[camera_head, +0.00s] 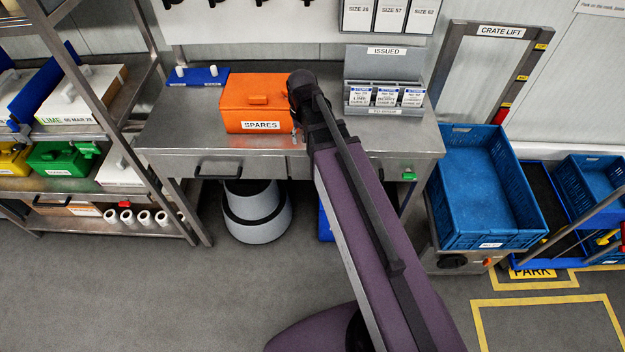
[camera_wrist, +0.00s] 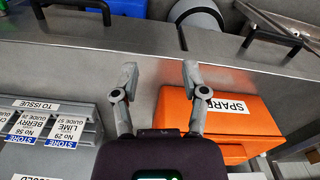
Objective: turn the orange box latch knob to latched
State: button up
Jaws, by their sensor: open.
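The orange box (camera_head: 257,100), labelled SPARES, stands shut on the steel bench, left of my wrist in the head view. In the wrist view the orange box (camera_wrist: 245,115) is on the right, its label turned upside down. My gripper (camera_wrist: 160,74) is open, its two fingers apart with only bare bench between them. The right finger in that view overlaps the box's near edge; I cannot tell whether it touches. I cannot make out the latch knob in either view. In the head view my gripper is mostly hidden behind my arm.
The steel bench (camera_head: 190,130) has drawer handles along its front. A blue block with white pegs (camera_head: 199,76) lies left of the box. A grey card rack (camera_head: 384,110) stands right of my arm. A blue crate (camera_head: 486,185) is farther right.

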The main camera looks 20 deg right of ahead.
jog(key=s+f+n+b, duration=0.1)
jog(key=s+f+b, duration=0.5)
jog(key=s, duration=0.3)
jog(key=shift+f+b, duration=0.4)
jog(key=shift+f, duration=0.35)
jog(key=shift+d, duration=0.15)
